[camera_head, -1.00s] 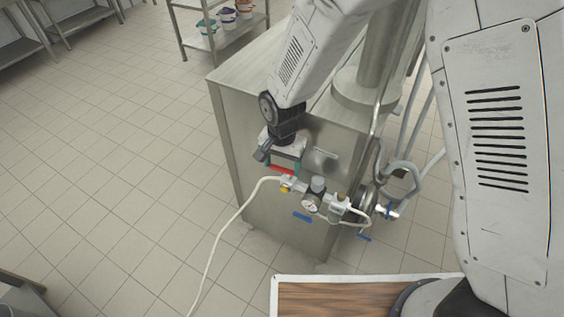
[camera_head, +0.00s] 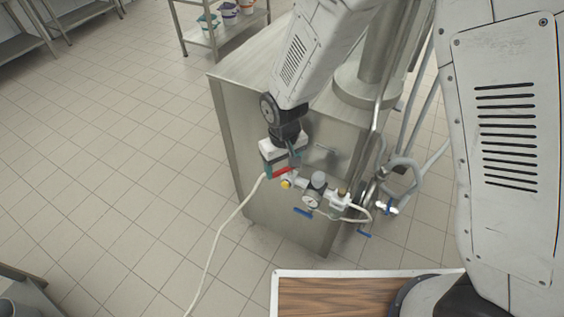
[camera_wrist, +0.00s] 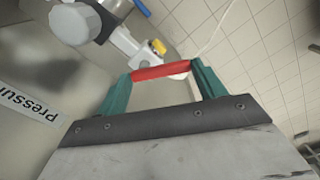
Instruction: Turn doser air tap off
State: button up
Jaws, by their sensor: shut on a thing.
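The red tap handle (camera_head: 281,173) is on the pipe fitting at the front of the steel cabinet. In the wrist view the red handle (camera_wrist: 160,72) spans the gap between my two green fingertips, one at each end. My gripper (camera_head: 279,168) is shut on it, and the fingers (camera_wrist: 163,78) also show in the wrist view. The handle slopes up to the right in the head view. A yellow part (camera_wrist: 158,46) sits on the fitting close beside it.
A pale hose (camera_head: 222,238) runs down to the floor. The steel cabinet (camera_head: 238,160) stands behind. The tiled floor to the left is clear.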

jog(key=n, duration=0.6)
jog(key=shift+s+d, duration=0.35)
jog(key=shift+d, duration=0.05)
jog(key=shift+n, duration=0.3)
jog(key=o, duration=1)
notch_tip(320, 180, up, 8)
jog(key=shift+f, duration=0.1)
